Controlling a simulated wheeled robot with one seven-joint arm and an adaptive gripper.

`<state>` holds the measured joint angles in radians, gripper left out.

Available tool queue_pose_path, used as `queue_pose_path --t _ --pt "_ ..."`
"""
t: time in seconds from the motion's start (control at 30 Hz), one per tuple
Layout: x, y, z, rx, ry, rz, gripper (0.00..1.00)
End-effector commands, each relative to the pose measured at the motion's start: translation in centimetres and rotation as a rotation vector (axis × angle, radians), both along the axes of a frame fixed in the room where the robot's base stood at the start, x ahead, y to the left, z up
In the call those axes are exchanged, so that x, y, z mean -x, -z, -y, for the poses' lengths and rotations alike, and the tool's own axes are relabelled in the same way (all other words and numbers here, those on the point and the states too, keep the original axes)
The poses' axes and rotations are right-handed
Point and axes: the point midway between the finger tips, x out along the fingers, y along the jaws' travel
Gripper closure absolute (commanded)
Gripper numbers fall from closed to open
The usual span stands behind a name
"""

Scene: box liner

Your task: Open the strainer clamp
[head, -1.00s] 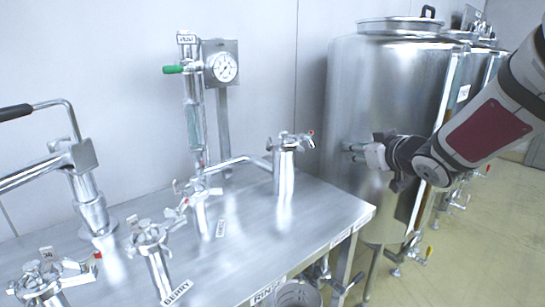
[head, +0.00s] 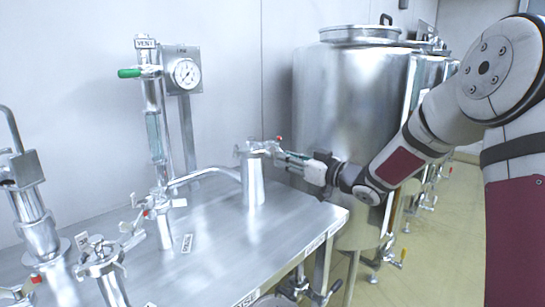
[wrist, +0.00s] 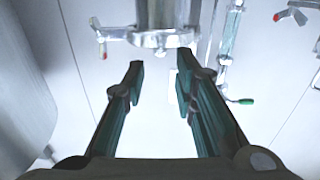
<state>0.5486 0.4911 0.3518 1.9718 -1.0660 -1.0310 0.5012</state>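A steel clamp (head: 258,147) with a red-tipped handle rings the top of an upright steel cylinder (head: 254,182) near the table's right end. I cannot read a label that marks it as the strainer. In the wrist view the clamp (wrist: 150,38) spans the top centre, with its red-tipped handle to the left. My gripper (head: 287,158) is at the clamp's right side in the head view, level with it. In the wrist view my gripper (wrist: 160,70) is open and empty, its fingertips just short of the clamp. Contact is not visible.
Several similar clamped fittings stand to the left on the steel table (head: 215,235). A sight-glass column (head: 154,125) with a green handle and a pressure gauge (head: 186,73) stand behind. A large steel tank (head: 350,95) is close behind my gripper.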

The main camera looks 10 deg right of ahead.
Motion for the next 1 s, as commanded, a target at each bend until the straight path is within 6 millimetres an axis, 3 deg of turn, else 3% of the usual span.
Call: queue_pose_path --t 0.3,0.73,0.77,0.87,1.0 --pt "-3.9 0.1 -2.9 -0.001 -0.001 -0.001 0.74" --pt "-4.7 0.0 -3.4 0.000 0.001 -0.001 0.74" --pt "-4.7 0.0 -3.4 0.000 0.001 -0.001 0.76" --pt "-4.7 0.0 -3.4 0.000 0.001 -0.001 0.99" --pt "-4.7 0.0 -3.4 0.001 0.001 -0.001 1.00"
